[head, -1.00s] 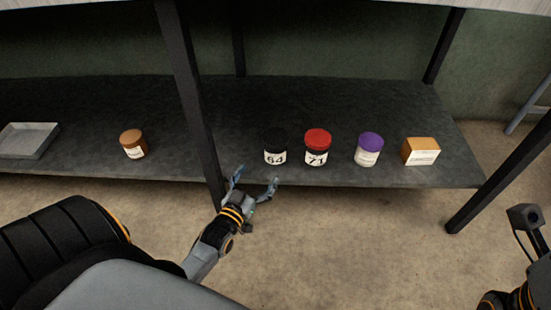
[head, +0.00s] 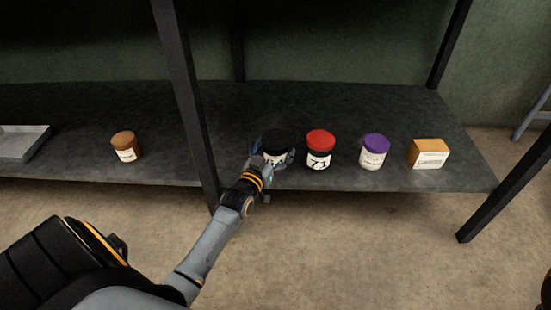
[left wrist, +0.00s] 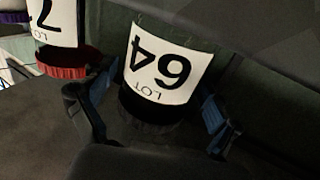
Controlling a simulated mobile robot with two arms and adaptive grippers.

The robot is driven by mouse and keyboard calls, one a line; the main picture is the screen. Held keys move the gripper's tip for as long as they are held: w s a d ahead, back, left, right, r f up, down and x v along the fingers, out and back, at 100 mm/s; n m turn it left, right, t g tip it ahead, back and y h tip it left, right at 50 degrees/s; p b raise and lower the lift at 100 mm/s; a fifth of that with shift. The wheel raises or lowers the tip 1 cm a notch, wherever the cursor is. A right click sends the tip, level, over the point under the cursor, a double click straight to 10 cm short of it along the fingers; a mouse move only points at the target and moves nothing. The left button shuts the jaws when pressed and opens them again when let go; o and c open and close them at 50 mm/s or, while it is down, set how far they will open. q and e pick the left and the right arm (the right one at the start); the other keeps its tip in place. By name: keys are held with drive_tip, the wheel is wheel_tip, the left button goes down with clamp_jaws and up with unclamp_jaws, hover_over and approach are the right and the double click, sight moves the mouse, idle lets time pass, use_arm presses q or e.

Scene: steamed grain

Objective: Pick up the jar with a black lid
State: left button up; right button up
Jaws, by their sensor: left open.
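The jar with a black lid (head: 276,141) stands upright on the dark shelf, left of a red-lidded jar (head: 320,150). In the left wrist view the jar (left wrist: 168,68) appears upside down, with a white label reading "64" and its black lid toward the gripper. My left gripper (head: 273,158) is open around the jar, one finger on each side. In the left wrist view the fingers (left wrist: 155,105) flank the jar; whether they touch it I cannot tell. The gripper hides part of the label in the head view. My right gripper is not in view.
A purple-lidded jar (head: 374,152) and an orange-and-white box (head: 428,153) stand farther right on the shelf (head: 230,182). The red-lidded jar is close to the gripper's right side. A dark post (head: 184,90) rises just left. A brown jar (head: 126,146) and a grey tray (head: 20,144) lie beyond it.

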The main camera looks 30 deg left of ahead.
use_arm(q)
drive_tip(key=shift+w, duration=0.4)
drive_tip(key=c, duration=1.4)
drive_tip(key=shift+r, duration=0.2)
